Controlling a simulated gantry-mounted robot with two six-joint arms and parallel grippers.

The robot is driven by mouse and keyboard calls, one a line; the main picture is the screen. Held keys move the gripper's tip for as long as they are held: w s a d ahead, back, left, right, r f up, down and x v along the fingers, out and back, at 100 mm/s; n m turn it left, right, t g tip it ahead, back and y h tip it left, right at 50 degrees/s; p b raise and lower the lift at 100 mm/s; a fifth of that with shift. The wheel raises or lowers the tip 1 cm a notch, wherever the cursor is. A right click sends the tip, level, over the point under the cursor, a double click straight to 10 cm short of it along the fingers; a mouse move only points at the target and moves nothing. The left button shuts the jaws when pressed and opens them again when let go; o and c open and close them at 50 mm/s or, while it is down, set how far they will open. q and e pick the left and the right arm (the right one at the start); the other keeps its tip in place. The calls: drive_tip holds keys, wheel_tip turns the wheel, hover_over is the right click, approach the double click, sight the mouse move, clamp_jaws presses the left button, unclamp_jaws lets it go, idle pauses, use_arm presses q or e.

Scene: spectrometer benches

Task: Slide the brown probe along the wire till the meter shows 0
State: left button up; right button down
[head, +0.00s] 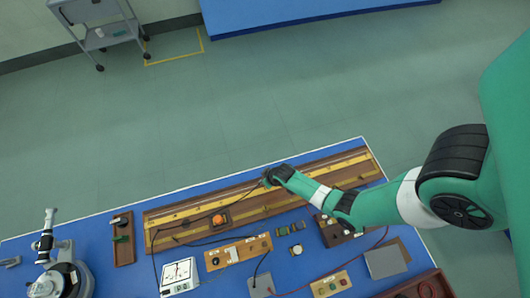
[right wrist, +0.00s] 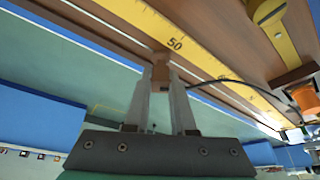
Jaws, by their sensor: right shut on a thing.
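My right gripper (head: 268,180) reaches over the long wooden wire board (head: 335,167) from the right. In the right wrist view the gripper (right wrist: 161,88) is shut on the small brown probe (right wrist: 160,73), with its tip close to the yellow scale (right wrist: 208,66) near the 50 mark. Whether the tip touches the wire cannot be told. A dark lead (right wrist: 210,83) runs from the probe. The white meter (head: 180,275) stands at the front left of the board; its needle is too small to read. My left gripper is not in view.
A microscope-like instrument (head: 61,268) stands at the left.

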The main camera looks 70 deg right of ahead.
drive_tip(key=shift+f, duration=0.25)
drive_tip(key=shift+s+d+r, duration=0.1)
drive_tip(key=shift+s+d, duration=0.1)
drive_tip(key=shift+s, duration=0.05)
drive_tip(key=shift+s+d+p, duration=0.2)
drive_tip(key=shift+s+d, duration=0.25)
drive_tip(key=shift+s, duration=0.25)
drive_tip(key=shift+s+d+p, duration=0.2)
drive_tip(key=shift+s+d, duration=0.25)
drive_tip(key=shift+s, duration=0.25)
drive_tip(key=shift+s+d+p, duration=0.2)
drive_tip(key=shift+s+d, duration=0.25)
drive_tip(key=shift+s, duration=0.25)
drive_tip(key=shift+s+d, duration=0.5)
drive_tip(key=shift+s, duration=0.25)
drive_tip(key=shift+s+d, duration=0.5)
drive_tip(key=shift+s, duration=0.25)
drive_tip(key=shift+s+d, duration=0.5)
drive_tip(key=shift+s, duration=0.25)
drive_tip(key=shift+s+a+f, duration=0.1)
drive_tip(key=shift+f, duration=0.2)
idle(0.4)
idle(2.0)
drive_tip(key=c, duration=0.9)
unclamp_jaws()
drive_tip(key=shift+o, duration=1.1)
drive_tip(key=shift+r, duration=0.1)
